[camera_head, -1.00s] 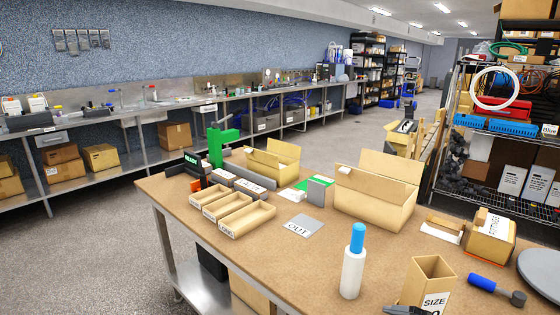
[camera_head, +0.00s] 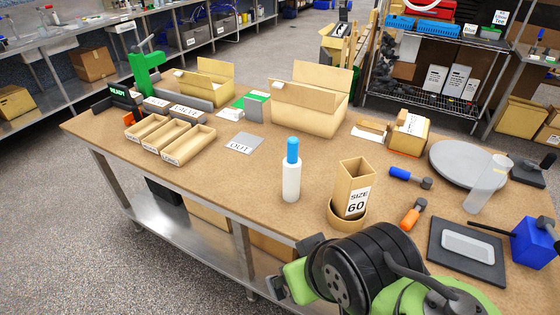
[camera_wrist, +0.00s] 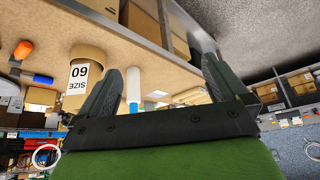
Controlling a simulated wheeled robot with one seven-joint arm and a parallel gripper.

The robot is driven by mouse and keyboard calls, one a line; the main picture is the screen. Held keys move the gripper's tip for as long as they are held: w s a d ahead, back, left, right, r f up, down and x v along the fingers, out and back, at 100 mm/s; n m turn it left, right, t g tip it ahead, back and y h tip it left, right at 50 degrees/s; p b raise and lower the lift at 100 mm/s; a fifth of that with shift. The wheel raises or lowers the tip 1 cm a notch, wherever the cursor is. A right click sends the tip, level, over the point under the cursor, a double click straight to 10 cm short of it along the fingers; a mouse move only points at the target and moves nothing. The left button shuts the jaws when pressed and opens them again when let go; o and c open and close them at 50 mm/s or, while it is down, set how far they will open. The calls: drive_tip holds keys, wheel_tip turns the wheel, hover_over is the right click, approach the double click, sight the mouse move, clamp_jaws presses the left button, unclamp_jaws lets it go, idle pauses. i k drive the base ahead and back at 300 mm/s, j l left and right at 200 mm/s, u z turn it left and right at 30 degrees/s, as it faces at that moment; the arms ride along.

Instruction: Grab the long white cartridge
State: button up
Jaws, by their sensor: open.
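A long white cylinder with a blue top (camera_head: 291,178) stands upright on the brown workbench (camera_head: 250,175), left of the SIZE 60 box; it best fits the cartridge. In the wrist view, which is upside down, the white cylinder (camera_wrist: 133,84) shows between the fingers, beyond them and nearer the left one. My gripper (camera_wrist: 163,70) is open and empty, apart from the cylinder. In the head view my green and black arm fills the bottom right, and the fingertips are not clear. Another pale, translucent cylinder (camera_head: 487,185) stands tilted in the picture at the right.
The SIZE 60 box (camera_head: 354,187) stands in a round brown holder close right of the white cylinder. A blue-handled tool (camera_head: 405,176), an orange-handled tool (camera_head: 412,215) and a grey disc (camera_head: 467,163) lie farther right. Open trays (camera_head: 187,143) and an OUT card (camera_head: 244,144) lie left.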

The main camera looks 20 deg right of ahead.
sight(292, 163)
drive_tip(key=i+j+z, duration=0.4)
drive_tip(key=i+j, duration=0.15)
drive_tip(key=j, duration=0.15)
drive_tip(key=i+j+z, duration=0.2)
drive_tip(key=j, duration=0.2)
